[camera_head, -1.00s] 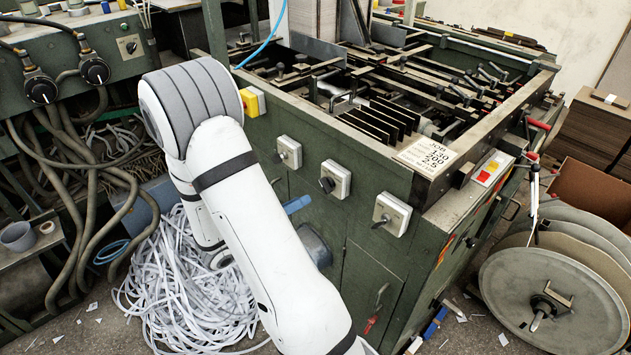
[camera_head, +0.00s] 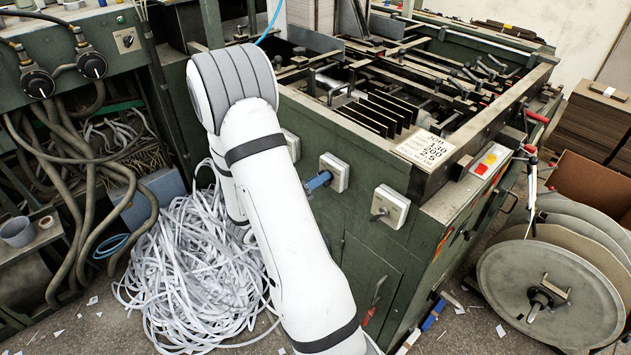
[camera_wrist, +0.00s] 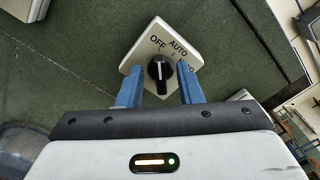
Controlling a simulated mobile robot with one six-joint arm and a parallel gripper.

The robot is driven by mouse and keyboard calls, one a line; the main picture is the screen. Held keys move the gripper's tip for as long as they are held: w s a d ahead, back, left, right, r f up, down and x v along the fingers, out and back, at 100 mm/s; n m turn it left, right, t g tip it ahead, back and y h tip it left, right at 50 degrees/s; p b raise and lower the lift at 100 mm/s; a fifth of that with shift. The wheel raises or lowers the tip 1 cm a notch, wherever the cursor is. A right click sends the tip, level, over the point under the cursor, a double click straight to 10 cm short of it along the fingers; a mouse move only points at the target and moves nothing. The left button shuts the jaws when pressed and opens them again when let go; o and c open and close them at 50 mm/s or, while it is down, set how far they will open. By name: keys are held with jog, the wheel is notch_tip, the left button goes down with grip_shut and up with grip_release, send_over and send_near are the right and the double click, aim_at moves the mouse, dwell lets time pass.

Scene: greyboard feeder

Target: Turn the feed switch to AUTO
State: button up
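A black rotary knob (camera_wrist: 160,76) sits on a pale switch plate (camera_wrist: 190,55) marked OFF and AUTO, with a third label partly hidden. The knob's white line points up in the wrist view, toward OFF. In the head view this is the middle switch box (camera_head: 339,168) on the green machine front. My gripper (camera_wrist: 160,80) is open, with one blue finger on each side of the knob and visible gaps between. In the head view, a blue finger (camera_head: 318,181) shows beside the middle box and hides its knob.
A similar switch box (camera_head: 390,207) is to the right; another (camera_head: 291,145) to the left is partly behind my arm. A job card (camera_head: 426,148) and a red-and-yellow button panel (camera_head: 491,161) are above right. A white strip pile (camera_head: 190,270) lies on the floor.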

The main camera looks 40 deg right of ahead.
jog(key=shift+c, duration=0.4)
grip_shut()
jog(key=shift+m, duration=0.3)
jog(key=shift+s+m+b, duration=0.2)
jog(key=shift+m+b, duration=2.95)
jog(key=shift+m, duration=0.95)
jog(key=shift+o, duration=0.4)
grip_release()
jog(key=shift+a, duration=0.1)
